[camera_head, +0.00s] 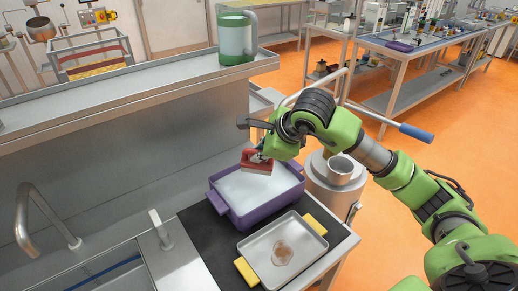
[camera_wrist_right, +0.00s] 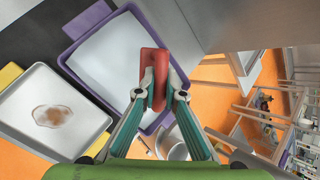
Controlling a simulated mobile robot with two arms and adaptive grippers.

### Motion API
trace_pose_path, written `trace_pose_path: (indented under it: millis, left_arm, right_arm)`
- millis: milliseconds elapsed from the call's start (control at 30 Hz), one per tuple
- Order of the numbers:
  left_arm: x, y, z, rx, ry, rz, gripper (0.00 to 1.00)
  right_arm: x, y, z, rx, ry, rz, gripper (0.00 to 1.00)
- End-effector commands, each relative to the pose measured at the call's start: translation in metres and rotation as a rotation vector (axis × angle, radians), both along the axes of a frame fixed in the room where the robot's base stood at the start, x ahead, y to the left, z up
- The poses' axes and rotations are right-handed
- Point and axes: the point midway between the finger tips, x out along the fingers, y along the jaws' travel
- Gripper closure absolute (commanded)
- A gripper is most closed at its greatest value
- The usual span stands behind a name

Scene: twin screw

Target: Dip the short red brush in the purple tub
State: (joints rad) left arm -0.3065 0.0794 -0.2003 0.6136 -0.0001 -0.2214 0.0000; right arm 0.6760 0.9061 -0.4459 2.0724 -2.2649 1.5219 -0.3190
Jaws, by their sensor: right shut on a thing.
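The purple tub (camera_head: 259,216) stands on the dark mat at the right end of the counter and holds a whitish fill. It also shows in the right wrist view (camera_wrist_right: 72,76). My right gripper (camera_head: 262,155) is shut on the short red brush (camera_head: 256,162), which is over the back part of the tub. In the right wrist view the red brush (camera_wrist_right: 155,72) is between the two fingertips (camera_wrist_right: 158,98). I cannot tell whether the brush's lower edge touches the fill. My left gripper is not in view.
A metal tray (camera_head: 262,249) with yellow handles and a brownish puddle lies in front of the tub. A metal canister (camera_head: 335,185) stands to the right. A green-and-white jug (camera_head: 236,40) is on the shelf, and a faucet (camera_head: 38,215) is at left.

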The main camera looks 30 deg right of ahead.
Motion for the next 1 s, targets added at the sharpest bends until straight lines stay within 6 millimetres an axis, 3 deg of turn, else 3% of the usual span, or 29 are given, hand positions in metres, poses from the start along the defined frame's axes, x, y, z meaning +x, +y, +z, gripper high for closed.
trace_pose_path:
  millis: [200, 600, 1000]
  left_arm:
    - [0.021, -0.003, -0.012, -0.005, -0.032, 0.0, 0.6]
    - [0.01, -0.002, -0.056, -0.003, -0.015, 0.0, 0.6]
    - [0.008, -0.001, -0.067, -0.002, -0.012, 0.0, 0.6]
  right_arm:
    - [0.0, 0.001, -0.025, 0.002, 0.0, 0.001, 1.0]
    - [0.0, 0.0, -0.067, 0.001, -0.001, 0.0, 1.0]
    - [0.0, 0.0, -0.077, 0.0, -0.001, 0.0, 1.0]
